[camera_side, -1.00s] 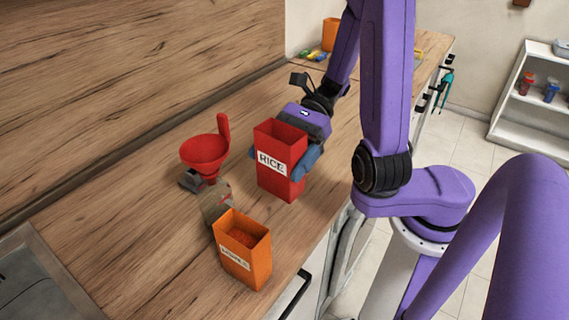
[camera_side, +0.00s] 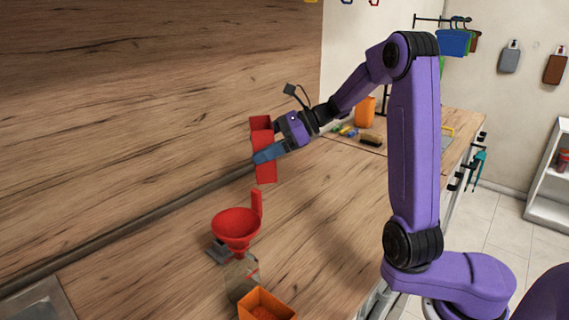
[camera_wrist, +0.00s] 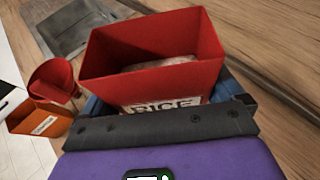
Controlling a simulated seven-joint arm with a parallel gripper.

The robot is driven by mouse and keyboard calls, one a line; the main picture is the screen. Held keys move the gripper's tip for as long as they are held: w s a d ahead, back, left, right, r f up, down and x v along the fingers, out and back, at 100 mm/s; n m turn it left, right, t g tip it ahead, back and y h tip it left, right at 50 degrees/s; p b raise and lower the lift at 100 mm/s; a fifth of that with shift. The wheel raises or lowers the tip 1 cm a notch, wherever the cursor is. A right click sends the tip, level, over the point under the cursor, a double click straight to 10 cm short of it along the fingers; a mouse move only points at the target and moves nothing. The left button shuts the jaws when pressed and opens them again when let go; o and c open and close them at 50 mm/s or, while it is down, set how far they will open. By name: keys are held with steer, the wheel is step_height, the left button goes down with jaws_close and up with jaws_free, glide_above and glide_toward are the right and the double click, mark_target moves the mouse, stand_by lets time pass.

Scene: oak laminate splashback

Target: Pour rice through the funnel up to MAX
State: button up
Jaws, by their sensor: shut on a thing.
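My gripper (camera_side: 268,152) is shut on the red rice box (camera_side: 264,172) and holds it up in the air, above and behind the funnel in the side view. In the wrist view the rice box (camera_wrist: 150,50) is open at the top, with pale rice (camera_wrist: 165,62) inside and the RICE label partly hidden by my gripper. The red funnel (camera_side: 236,228) sits over a clear jar (camera_side: 243,280) on the counter; it also shows in the wrist view (camera_wrist: 52,78). I cannot make out the MAX mark or any rice in the jar.
An orange box (camera_side: 258,303) with orange contents stands in front of the jar; it also shows in the wrist view (camera_wrist: 40,122). A sink (camera_side: 38,306) lies at the left. The wooden splashback (camera_side: 150,100) runs behind. The counter right of the funnel is clear.

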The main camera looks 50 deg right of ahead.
steer(key=s+a+r+n+g, duration=0.1)
steer(key=a+r+n+g, duration=0.1)
steer(key=a+n+g, duration=0.4)
steer(key=s+a+r+n+g+y, duration=0.1)
steer(key=a+r+n+g, duration=0.2)
steer(key=a+n+g, duration=0.3)
steer(key=a+n, duration=0.2)
steer(key=a, duration=0.3)
steer(key=shift+s+a+r+n+g, duration=0.2)
steer(key=shift+s+r+n+g, duration=0.05)
steer(key=shift+n+g, duration=0.15)
steer(key=shift+f, duration=0.1)
steer(key=shift+n+t+h, duration=0.3)
steer(key=shift+t+h, duration=0.1)
steer(key=shift+t, duration=0.1)
steer(key=shift+w+d+f, duration=0.1)
steer(key=shift+w+f, duration=0.05)
steer(key=shift+f, duration=0.85)
steer(key=shift+w+f, duration=0.1)
steer(key=shift+f, duration=0.9)
steer(key=shift+f, duration=0.15)
steer(key=shift+w+f+n+t, duration=0.25)
steer(key=shift+f+t, duration=0.25)
steer(key=shift+f, duration=0.3)
